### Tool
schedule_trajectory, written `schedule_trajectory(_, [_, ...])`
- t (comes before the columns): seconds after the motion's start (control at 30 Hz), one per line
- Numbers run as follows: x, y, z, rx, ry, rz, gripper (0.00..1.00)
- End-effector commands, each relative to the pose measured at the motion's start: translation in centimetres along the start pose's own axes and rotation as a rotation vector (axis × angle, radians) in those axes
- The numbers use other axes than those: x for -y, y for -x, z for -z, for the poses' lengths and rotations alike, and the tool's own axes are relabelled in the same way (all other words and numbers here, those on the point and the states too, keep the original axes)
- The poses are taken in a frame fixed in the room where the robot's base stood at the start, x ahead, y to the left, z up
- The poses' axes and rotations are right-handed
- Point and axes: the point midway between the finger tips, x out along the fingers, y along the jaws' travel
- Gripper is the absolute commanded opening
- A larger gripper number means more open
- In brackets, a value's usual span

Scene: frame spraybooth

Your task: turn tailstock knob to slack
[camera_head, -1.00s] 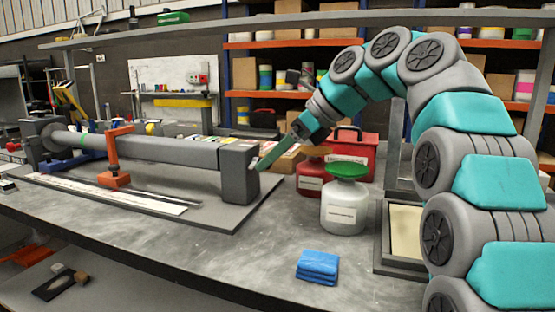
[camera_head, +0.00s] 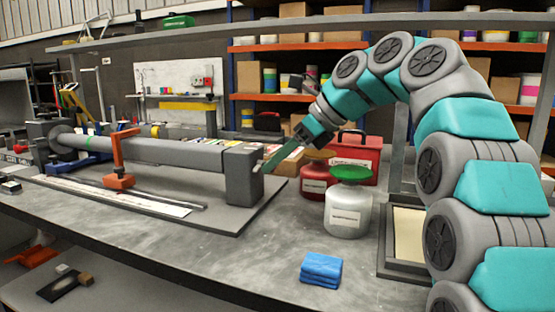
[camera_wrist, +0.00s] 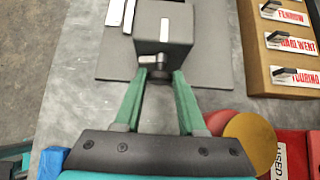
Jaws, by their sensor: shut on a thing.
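The tailstock is a dark grey block (camera_head: 244,180) at the right end of the long grey bar on the bench. In the wrist view the same block (camera_wrist: 163,30) is at the top middle, with a small dark knob (camera_wrist: 159,74) on its near face. My gripper (camera_wrist: 159,77) has its two green fingers closed in on the knob, one on each side. In the head view my gripper (camera_head: 266,167) reaches the block's right face from the upper right. The knob is hidden in the head view, and its turn angle is hard to read.
An orange stand (camera_head: 119,160) is by the bar. A white jar with a green lid (camera_head: 348,205), a red container (camera_head: 314,180) and a red case (camera_head: 358,155) stand right of the tailstock. A folded blue cloth (camera_head: 321,269) lies in front. The bench between cloth and tailstock is clear.

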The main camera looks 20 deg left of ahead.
Motion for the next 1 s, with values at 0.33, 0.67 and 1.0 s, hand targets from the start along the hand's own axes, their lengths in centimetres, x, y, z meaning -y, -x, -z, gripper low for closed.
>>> schedule_trajectory(0.33, [-0.07, 0.05, -0.05, 0.001, 0.011, 0.011, 0.00])
schedule_trajectory(0.67, [-0.45, 0.14, -0.11, 0.000, 0.101, 0.102, 0.00])
schedule_trajectory(1.0, [-0.86, -0.06, 0.12, 0.000, 0.270, 0.270, 0.00])
